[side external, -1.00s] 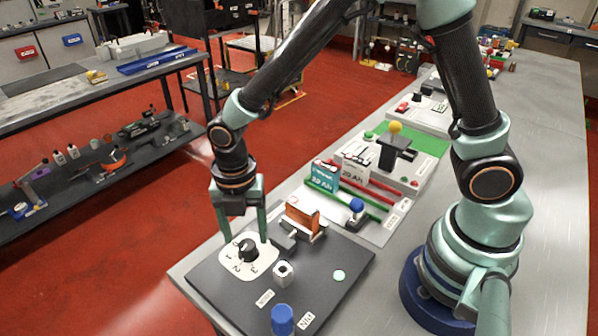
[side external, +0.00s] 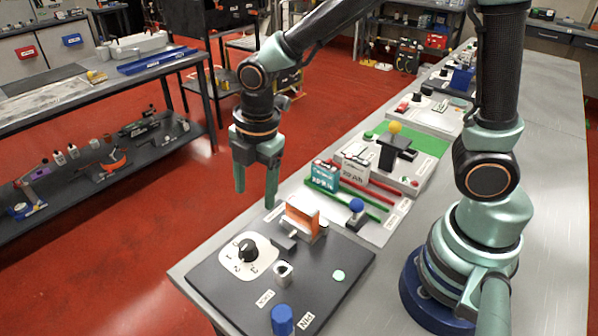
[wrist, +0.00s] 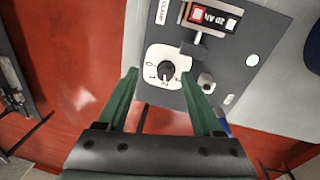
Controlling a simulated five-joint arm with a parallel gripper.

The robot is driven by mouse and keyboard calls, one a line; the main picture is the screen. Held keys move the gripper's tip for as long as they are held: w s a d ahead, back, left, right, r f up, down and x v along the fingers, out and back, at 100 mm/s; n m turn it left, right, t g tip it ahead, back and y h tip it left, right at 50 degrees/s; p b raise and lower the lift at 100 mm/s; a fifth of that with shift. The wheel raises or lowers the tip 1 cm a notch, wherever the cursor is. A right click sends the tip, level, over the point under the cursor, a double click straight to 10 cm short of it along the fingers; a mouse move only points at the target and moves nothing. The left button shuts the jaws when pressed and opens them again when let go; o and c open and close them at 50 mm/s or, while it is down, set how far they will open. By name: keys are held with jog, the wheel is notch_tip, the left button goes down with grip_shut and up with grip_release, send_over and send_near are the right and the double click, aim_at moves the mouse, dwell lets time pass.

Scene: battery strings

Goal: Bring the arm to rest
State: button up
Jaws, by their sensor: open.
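My gripper (side external: 256,185) is open and empty in the side external view, raised above the far left edge of the bench, clear of the dark panel (side external: 225,290). In the wrist view my gripper (wrist: 160,95) shows its two green fingers spread apart, with nothing between them. Beyond the fingertips is a black rotary knob (wrist: 166,72) on a white dial plate; the knob also shows in the side external view (side external: 247,250). An orange battery block (side external: 302,218) stands upright in its clamp on the panel.
Behind the panel stand a teal battery (side external: 324,178) and a white battery (side external: 355,172) by green and red rails. A blue knob (side external: 282,318) is at the panel's near edge. A yellow ball-topped lever (side external: 395,128) stands farther back. Red floor lies open left of the bench.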

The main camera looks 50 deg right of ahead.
jog(key=s+d+r+m+t, duration=0.4)
jog(key=d+r+m, duration=0.8)
jog(key=m, duration=0.7)
jog(key=shift+s+d+m, duration=0.3)
jog(key=shift+s+d, duration=0.05)
jog(key=shift+s, duration=0.75)
